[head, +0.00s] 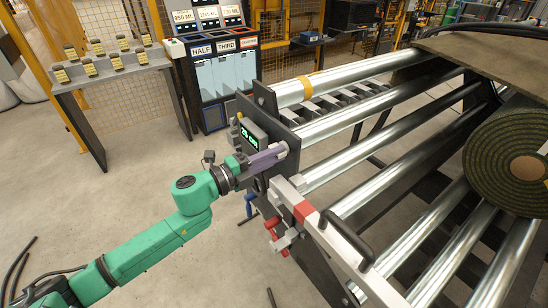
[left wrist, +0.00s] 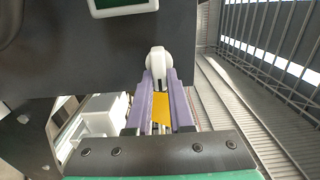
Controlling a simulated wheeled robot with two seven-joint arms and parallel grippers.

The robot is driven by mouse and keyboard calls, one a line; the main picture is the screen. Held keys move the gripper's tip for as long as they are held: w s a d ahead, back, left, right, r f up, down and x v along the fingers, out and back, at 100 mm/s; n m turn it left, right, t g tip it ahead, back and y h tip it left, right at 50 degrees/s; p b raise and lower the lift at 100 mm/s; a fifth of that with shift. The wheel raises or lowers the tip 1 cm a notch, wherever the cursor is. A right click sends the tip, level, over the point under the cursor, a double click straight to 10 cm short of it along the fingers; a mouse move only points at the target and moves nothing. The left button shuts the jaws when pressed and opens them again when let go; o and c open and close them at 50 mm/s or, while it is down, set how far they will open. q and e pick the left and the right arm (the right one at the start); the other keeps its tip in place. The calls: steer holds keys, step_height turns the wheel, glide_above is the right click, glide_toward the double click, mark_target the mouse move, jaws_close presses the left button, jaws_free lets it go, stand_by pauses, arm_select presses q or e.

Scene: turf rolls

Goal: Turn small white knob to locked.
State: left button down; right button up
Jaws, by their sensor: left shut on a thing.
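The small white knob (left wrist: 157,62) sticks out of the dark machine panel (left wrist: 80,60) in the left wrist view. My left gripper (left wrist: 158,78), with purple fingers, is shut on it, one finger at each side. The knob's rounded white top shows above the fingertips. In the head view the left gripper (head: 280,152) is at the dark end plate (head: 262,120) of the roller machine. The fingers mostly hide the knob there. No locked mark can be read in either view. My right gripper is not in view.
A display reading about 25 cm (head: 248,138) sits beside the gripper. A white rail with a red block (head: 304,210) and red-handled parts (head: 276,228) lie close below. Metal rollers (head: 350,125) and a turf roll (head: 520,165) are at right.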

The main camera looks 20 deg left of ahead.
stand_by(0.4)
arm_select(q)
steer(key=c, duration=0.8)
jaws_free()
steer(key=b+v, duration=0.2)
steer(key=v, duration=1.2)
steer(key=shift+s, duration=0.25)
steer(key=shift+a, duration=0.15)
